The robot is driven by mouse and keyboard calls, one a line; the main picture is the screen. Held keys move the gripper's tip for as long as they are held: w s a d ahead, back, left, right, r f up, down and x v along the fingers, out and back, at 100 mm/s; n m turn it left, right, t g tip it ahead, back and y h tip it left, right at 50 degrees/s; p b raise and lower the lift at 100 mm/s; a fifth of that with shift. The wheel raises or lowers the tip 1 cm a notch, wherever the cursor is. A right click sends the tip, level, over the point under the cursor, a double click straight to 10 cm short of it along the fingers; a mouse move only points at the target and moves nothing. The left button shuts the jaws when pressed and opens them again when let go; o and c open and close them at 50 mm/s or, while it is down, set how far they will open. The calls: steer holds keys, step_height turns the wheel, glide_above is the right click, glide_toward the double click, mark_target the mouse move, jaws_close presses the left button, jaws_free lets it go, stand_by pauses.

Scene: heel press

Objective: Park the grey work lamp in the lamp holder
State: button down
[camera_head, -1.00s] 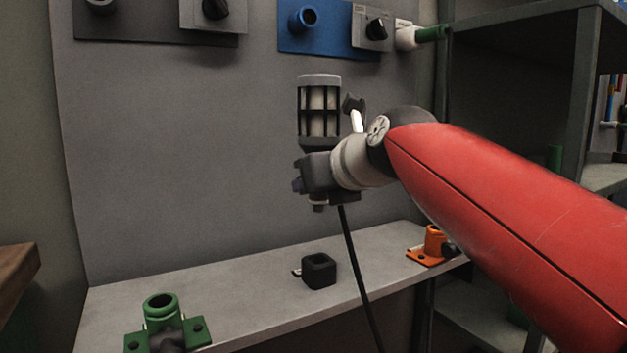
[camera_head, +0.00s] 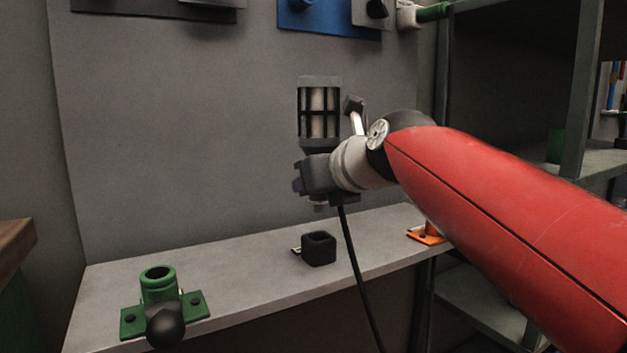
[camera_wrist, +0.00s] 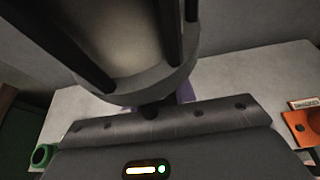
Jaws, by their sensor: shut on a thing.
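The grey work lamp (camera_head: 319,84) has a barred cage around a pale tube and stands upright in the head view. My gripper (camera_head: 316,176) is shut on it below the cage, in the air above the shelf. The lamp's cage fills the top of the wrist view (camera_wrist: 125,45), and the grip itself is mostly hidden there. Three mounts sit on the shelf: a green round socket (camera_head: 158,285) at left, a black square socket (camera_head: 319,249) in the middle, and an orange bracket (camera_head: 425,237) at right, partly behind my arm. I cannot tell which is the lamp holder.
The pale shelf (camera_head: 240,270) is clear between the mounts. A black cable (camera_head: 352,265) hangs from below my gripper past the shelf's front edge. A blue wall panel (camera_head: 320,22) is above, dark shelving (camera_head: 575,100) at right, and a wooden edge (camera_head: 14,240) at left.

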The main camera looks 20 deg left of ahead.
mark_target(314, 233)
steer(key=shift+f+b, duration=0.8)
steer(key=shift+f, duration=0.45)
steer(key=shift+p, duration=1)
stand_by(0.8)
steer(key=shift+f+b, duration=0.8)
steer(key=shift+f, duration=0.7)
steer(key=c, duration=1.1)
jaws_free()
steer(key=shift+o, duration=0.2)
steer(key=shift+d, duration=0.1)
